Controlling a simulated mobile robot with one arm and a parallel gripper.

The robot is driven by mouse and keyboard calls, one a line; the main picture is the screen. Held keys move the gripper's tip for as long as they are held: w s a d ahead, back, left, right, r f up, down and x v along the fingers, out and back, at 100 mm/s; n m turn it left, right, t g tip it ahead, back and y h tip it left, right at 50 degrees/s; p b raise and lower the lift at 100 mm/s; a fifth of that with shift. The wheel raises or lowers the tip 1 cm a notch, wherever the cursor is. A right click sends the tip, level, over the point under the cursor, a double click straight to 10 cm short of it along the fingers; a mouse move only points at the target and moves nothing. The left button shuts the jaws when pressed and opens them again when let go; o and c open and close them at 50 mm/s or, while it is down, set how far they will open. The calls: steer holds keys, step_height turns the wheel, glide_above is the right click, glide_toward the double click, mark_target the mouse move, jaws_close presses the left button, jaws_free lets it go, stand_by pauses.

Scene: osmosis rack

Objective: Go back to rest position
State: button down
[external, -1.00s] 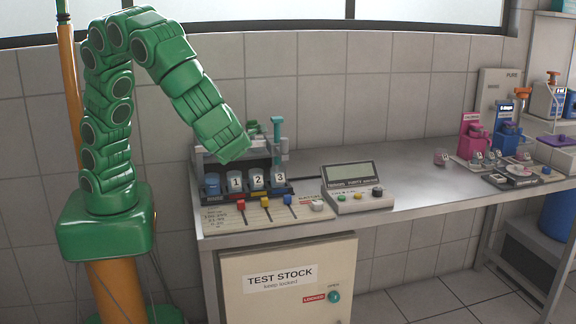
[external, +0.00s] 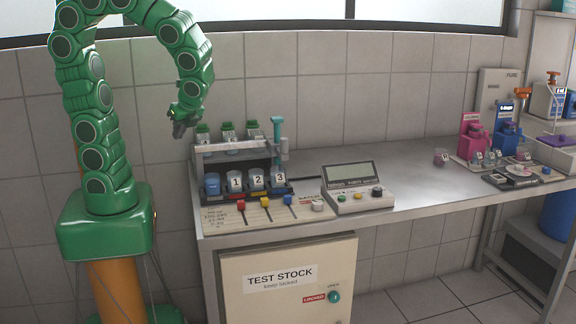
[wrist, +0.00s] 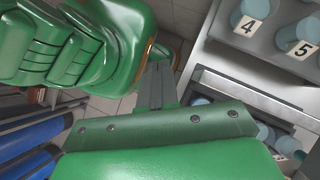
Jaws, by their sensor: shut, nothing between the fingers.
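My gripper (external: 180,129) hangs from the green arm, shut and empty, to the left of the rack (external: 232,152) on the steel table. Its fingers point down and are clear of the rack and the wall. In the wrist view my gripper's fingers (wrist: 157,84) are closed together, with floor tiles behind them and nothing held. The rack has green-topped pieces on its upper level and containers marked 1, 2 and 3 in front.
A control box with a screen (external: 356,187) stands right of the rack. Pink (external: 474,140) and blue (external: 506,138) devices stand at the table's far right. The cabinet marked TEST STOCK (external: 283,277) is below. The middle of the table (external: 415,180) is mostly bare.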

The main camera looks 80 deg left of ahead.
steer(key=s+d+r+n+t+h, duration=0.1)
steer(key=s+n+h, duration=0.4)
steer(key=n, duration=0.7)
steer(key=shift+s+d+r+t+h, duration=0.3)
steer(key=shift+s+d+t, duration=0.3)
steer(key=shift+d, duration=0.15)
